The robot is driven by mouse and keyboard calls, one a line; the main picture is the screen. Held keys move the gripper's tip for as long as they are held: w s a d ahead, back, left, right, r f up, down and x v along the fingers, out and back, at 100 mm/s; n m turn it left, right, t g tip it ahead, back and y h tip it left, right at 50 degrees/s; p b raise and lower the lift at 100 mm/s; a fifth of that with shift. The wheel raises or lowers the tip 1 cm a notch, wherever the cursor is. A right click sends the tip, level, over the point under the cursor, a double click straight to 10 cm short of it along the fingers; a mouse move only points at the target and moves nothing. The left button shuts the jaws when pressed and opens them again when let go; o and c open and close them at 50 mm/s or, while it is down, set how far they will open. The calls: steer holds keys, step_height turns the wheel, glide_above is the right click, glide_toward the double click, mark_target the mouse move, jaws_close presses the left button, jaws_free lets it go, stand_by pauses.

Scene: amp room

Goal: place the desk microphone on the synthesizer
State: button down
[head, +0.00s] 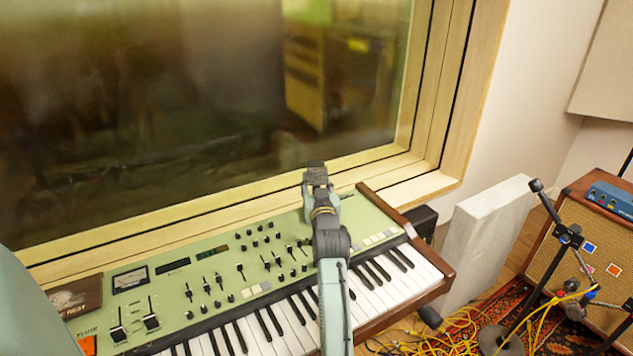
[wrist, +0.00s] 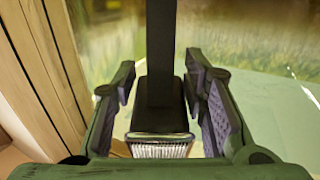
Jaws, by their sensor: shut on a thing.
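The synthesizer (head: 365,218) has a pale green panel with knobs and sliders, white and black keys, and wooden end cheeks. It lies below the window in the head view. My gripper (head: 318,178) is over the right part of its panel, near the window frame. In the wrist view my gripper (wrist: 160,80) has its fingers on either side of the desk microphone (wrist: 160,108), a black upright body with a silver ribbed grille at its lower end. In the head view my arm and gripper mostly hide the microphone. I cannot tell its height above the panel.
A dark flat item (head: 75,297) lies on the synthesizer's left end. The window's wooden frame (head: 440,185) runs close behind. A white panel (head: 485,235) and an amplifier (head: 590,250) with a blue box (head: 610,198) stand right, with yellow cables (head: 450,330) on the floor.

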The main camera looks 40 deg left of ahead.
steer(key=shift+r, duration=0.1)
steer(key=c, duration=1.4)
jaws_free()
steer(key=shift+f, duration=0.25)
steer(key=o, duration=0.4)
steer(key=shift+o, duration=0.2)
steer(key=shift+s+d+r, duration=0.1)
steer(key=shift+r, duration=0.05)
